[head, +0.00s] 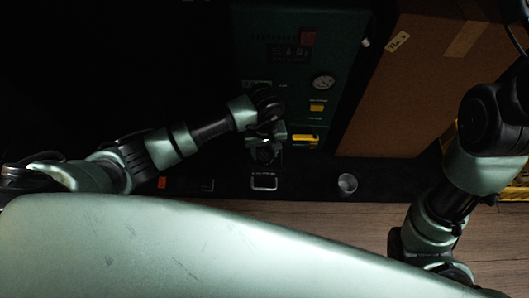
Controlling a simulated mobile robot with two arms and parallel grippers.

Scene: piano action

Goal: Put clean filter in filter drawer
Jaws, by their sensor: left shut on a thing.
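My left gripper (267,152) is low in front of the dark green machine (300,85), just left of a yellow piece (305,138) on its face. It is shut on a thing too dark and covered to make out. Below the gripper, a pale outlined rectangle (264,182) with a small label shows on the black strip; I cannot tell whether it is the filter drawer. No clean filter can be clearly picked out. My right arm comes down at the right edge, and its gripper is not visible.
A round metal piece (347,183) is on the black strip to the right. A large cardboard box (415,85) stands right of the machine. A gauge (323,82) is on the machine's face. Wooden floor (350,215) is in front. The left side is very dark.

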